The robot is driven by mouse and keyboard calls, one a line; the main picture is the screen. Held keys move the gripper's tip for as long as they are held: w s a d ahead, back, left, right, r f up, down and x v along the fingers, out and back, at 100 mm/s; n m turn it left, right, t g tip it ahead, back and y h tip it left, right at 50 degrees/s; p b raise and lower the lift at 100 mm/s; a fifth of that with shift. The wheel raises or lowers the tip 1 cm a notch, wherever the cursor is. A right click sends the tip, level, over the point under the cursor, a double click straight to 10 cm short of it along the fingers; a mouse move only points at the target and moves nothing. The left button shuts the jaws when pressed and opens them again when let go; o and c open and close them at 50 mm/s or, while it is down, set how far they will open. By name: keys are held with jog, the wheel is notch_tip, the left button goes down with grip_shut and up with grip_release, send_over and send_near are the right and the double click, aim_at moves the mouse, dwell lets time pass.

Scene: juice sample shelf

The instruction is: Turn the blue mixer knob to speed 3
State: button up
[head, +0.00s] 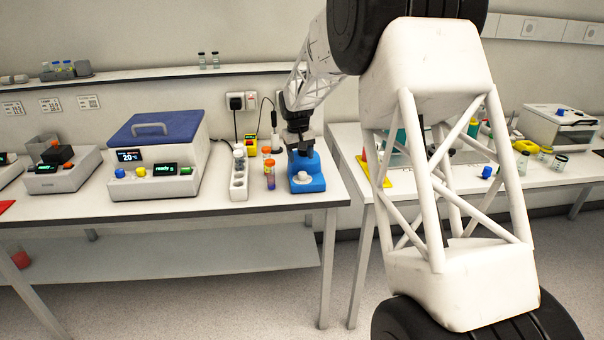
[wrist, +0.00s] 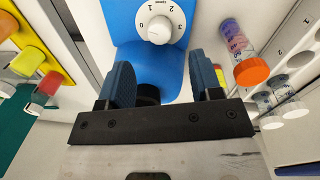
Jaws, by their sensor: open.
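The blue mixer (head: 309,184) stands near the right end of the left bench. Its white knob (head: 302,177) is at the front of the base. In the wrist view the knob (wrist: 158,29) sits at the top on the blue base, ringed by a dial marked 0, 1, 2 and 3. I cannot tell for sure which number the knob points to. My gripper (wrist: 161,80) is open and empty, its two blue-padded fingers apart over the mixer. A black round part of the mixer (wrist: 147,93) shows between them. The fingers are apart from the knob.
A tube with an orange cap (head: 269,174) stands just left of the mixer, beside a white rack of vials (head: 239,185). This tube (wrist: 238,50) is close to one finger in the wrist view. A blue-lidded box (head: 156,150) stands further left.

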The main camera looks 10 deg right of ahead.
aim_at(302, 173)
jog(key=shift+d+f, duration=0.15)
jog(key=shift+f, duration=1.7)
jog(key=shift+d+f, duration=0.1)
jog(key=shift+f, duration=1.7)
jog(key=c, duration=0.9)
jog(key=shift+r+m, duration=0.1)
jog(key=shift+m, duration=0.3)
jog(key=m, duration=0.3)
jog(key=shift+w, duration=0.1)
jog(key=shift+m+g, duration=0.3)
jog(key=shift+m, duration=1.7)
